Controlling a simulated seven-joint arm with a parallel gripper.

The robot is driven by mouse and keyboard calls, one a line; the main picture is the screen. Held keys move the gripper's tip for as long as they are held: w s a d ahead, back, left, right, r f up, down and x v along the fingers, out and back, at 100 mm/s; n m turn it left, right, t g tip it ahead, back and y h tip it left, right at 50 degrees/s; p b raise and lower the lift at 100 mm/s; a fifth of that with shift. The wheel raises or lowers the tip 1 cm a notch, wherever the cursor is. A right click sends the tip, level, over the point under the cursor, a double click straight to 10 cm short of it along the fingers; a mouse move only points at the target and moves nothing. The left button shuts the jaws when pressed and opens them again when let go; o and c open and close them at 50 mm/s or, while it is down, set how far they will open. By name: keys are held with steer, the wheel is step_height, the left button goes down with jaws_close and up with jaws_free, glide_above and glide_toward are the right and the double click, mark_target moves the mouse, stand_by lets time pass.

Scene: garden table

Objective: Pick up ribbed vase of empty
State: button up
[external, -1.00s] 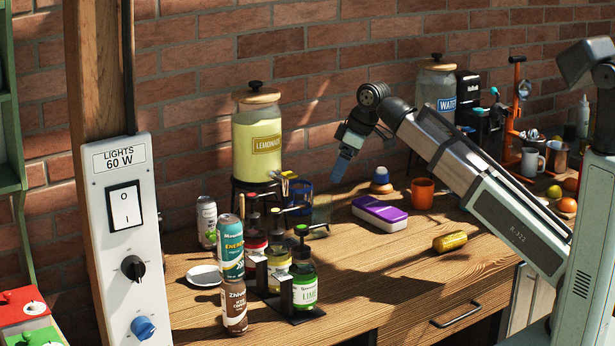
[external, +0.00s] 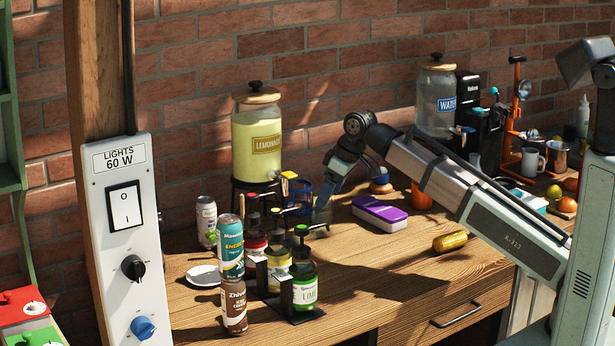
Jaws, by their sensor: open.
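My gripper (external: 326,196) points down over the back middle of the wooden table, and it is open. A small, faint, see-through greenish vessel (external: 320,219) stands right at its fingertips. It may be the ribbed vase, but its ribs and whether it is empty are too small to make out. I cannot tell whether the fingers are around the vessel or just in front of it, as they hide much of it.
Bottles in a black rack (external: 290,312) and stacked cans (external: 231,250) stand to the left front. A lemonade jar (external: 257,140) is behind. A purple-topped box (external: 380,212), an orange mug (external: 421,197) and a yellow can (external: 450,242) lie to the right. The front middle is clear.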

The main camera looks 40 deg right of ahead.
mark_target(321, 215)
steer(key=shift+x, duration=2.75)
steer(key=shift+w+r, duration=0.15)
steer(key=c, duration=1.2)
